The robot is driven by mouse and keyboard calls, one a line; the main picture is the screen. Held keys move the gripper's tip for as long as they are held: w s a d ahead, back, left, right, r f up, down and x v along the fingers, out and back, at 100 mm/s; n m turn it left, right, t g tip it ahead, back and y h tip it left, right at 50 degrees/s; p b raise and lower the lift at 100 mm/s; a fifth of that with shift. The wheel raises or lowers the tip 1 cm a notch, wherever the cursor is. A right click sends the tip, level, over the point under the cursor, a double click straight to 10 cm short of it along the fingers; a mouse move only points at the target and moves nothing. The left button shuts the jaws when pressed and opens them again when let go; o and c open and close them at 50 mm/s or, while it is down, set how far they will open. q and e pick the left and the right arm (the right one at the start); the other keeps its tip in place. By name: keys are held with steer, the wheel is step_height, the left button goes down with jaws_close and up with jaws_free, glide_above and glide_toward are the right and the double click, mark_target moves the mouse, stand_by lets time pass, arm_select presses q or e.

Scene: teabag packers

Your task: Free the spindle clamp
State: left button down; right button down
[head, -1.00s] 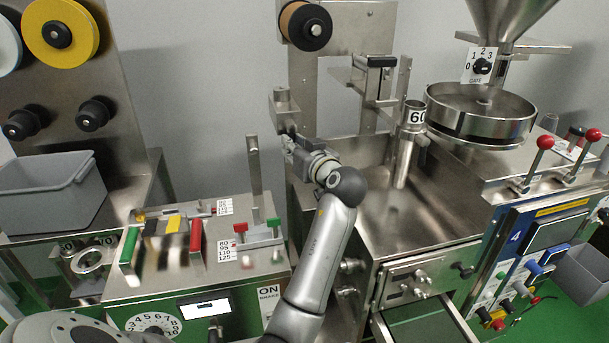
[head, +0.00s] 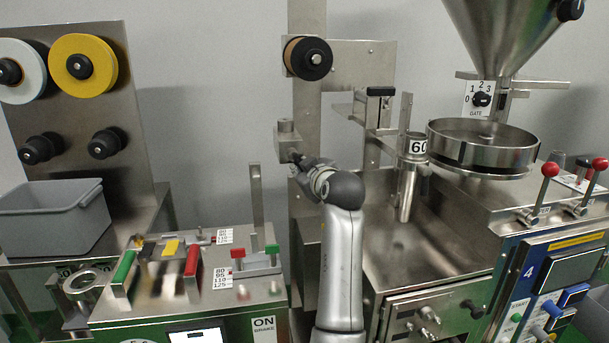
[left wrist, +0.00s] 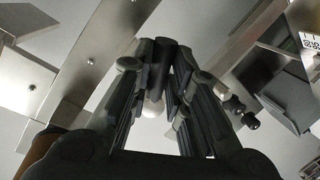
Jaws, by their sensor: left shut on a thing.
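My left gripper (head: 299,162) is at the left side of the upright steel post, just below a small grey metal block (head: 288,141). Its wrist hides most of the fingers in the head view. In the left wrist view, the two dark fingers of the left gripper (left wrist: 162,65) are closed on a black cylindrical handle (left wrist: 161,58). A pale rounded part shows between the fingers below it. I cannot tell from the picture how the handle joins the clamp. A brown roll on a spindle with a black hub (head: 308,58) is higher on the post. My right gripper is out of view.
A steel funnel (head: 500,35) and round pan (head: 485,140) stand at the right, near red-knobbed levers (head: 549,169). A tube marked 60 (head: 409,185) is right of my arm. A lower console with coloured handles (head: 192,260) and a grey bin (head: 52,210) are at left.

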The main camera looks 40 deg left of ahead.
arm_select(q)
steer(key=shift+r, duration=0.2)
steer(key=c, duration=1.4)
jaws_free()
steer(key=shift+f, duration=0.1)
steer(key=shift+o, duration=0.2)
